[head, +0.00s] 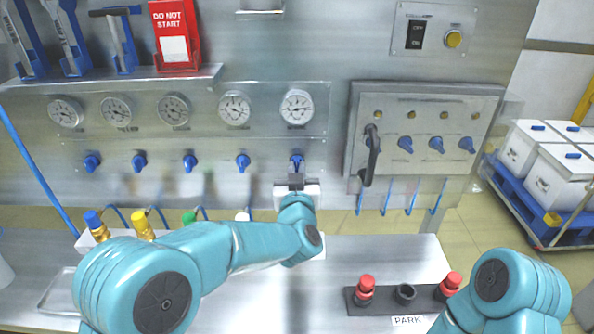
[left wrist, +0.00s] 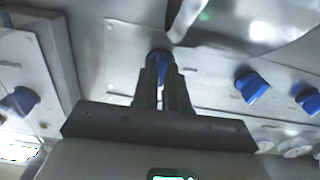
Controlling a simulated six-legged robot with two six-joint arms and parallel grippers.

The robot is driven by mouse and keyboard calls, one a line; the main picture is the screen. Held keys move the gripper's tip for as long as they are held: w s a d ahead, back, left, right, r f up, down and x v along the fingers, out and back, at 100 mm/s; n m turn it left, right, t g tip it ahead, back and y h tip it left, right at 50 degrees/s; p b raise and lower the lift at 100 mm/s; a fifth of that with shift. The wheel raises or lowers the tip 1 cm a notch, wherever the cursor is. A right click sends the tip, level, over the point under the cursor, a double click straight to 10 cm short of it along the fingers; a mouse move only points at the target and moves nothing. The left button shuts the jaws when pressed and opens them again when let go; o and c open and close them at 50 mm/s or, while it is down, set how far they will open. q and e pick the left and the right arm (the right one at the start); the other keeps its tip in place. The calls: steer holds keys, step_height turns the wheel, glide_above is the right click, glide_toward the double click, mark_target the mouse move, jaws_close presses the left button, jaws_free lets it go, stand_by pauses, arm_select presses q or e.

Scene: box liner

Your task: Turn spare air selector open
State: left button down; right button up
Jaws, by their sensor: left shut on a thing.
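A row of blue selector knobs sits under the round gauges on the metal wall panel. The blue knob at the right end of the row (head: 297,159) is under the rightmost gauge. My left gripper (head: 296,178) is at this knob, and the left wrist view shows its two dark fingers (left wrist: 161,75) shut on the blue knob (left wrist: 159,54). The fingers hide part of the knob, so its exact angle is hard to tell. No label for it is readable. My right arm shows at the lower right, but its gripper is out of view.
A box panel (head: 480,98) with a black lever (head: 371,155) and several blue knobs stands to the right. Below are a black holder with red-capped plugs (head: 366,287) and a PARK label. Coloured hose fittings (head: 144,225) stand at the left of the bench.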

arm_select(q)
steer(key=shift+f+m, duration=0.1)
steer(key=shift+m, duration=0.3)
steer(key=c, duration=1.2)
jaws_free()
steer(key=shift+s, duration=0.1)
steer(key=shift+o, duration=0.2)
steer(key=shift+s, duration=0.3)
steer(key=s+b, duration=0.3)
steer(key=s, duration=1.2)
steer(key=shift+s+b, duration=0.35)
steer(key=shift+b, duration=0.05)
